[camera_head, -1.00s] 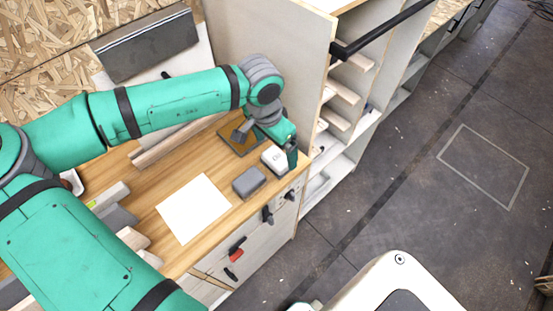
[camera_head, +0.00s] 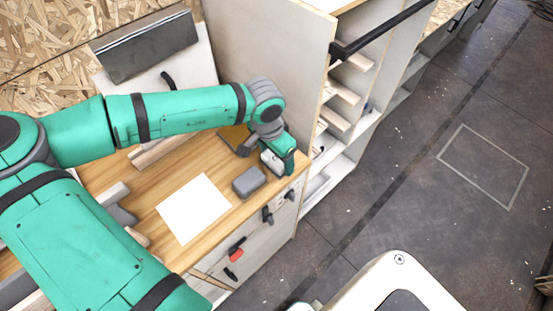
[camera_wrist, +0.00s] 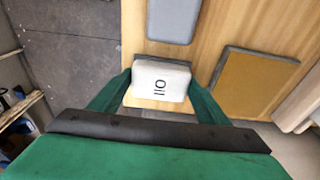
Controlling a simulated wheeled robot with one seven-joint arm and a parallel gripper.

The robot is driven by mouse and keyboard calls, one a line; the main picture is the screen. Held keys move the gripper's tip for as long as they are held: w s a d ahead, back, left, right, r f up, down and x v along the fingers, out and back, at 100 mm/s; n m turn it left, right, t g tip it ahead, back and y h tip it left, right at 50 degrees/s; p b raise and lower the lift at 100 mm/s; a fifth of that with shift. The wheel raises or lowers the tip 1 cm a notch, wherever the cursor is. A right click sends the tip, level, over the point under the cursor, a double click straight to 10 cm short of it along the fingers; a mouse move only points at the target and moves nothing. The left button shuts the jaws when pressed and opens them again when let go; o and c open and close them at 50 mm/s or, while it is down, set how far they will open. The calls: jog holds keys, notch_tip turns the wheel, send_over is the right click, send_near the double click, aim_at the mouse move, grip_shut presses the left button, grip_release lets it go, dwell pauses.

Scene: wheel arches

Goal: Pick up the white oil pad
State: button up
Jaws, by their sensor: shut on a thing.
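The white oil pad (camera_wrist: 160,80), a small white block with a grey base and dark lettering, sits between the two green fingers of my gripper (camera_wrist: 158,90) in the wrist view. The fingers touch it from both sides, shut on it. In the head view the white oil pad (camera_head: 272,161) shows only in part at the right edge of the workbench, with my gripper (camera_head: 277,160) over it. I cannot tell whether it is clear of the bench top.
A grey block (camera_head: 249,182) lies just beside the pad on the wooden bench (camera_head: 160,229). A white sheet (camera_head: 194,208) lies to its left. A brown-topped flat pad (camera_wrist: 250,82) is near. The shelf unit (camera_head: 345,105) stands close on the right.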

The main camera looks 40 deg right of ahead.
jog(key=shift+r, duration=0.5)
notch_tip(320, 180, up, 2)
jog(key=shift+s+r, duration=0.1)
jog(key=shift+r, duration=0.15)
jog(key=s+r, duration=0.1)
jog(key=s+a+r, duration=0.1)
jog(key=r, duration=0.1)
jog(key=s+a+r, duration=0.1)
jog(key=s+r, duration=0.1)
jog(key=shift+r, duration=0.15)
jog(key=s+a+r, duration=0.4)
jog(key=s, duration=0.4)
jog(key=shift+s, duration=0.2)
jog(key=shift+r, duration=0.1)
jog(key=shift+o, duration=0.8)
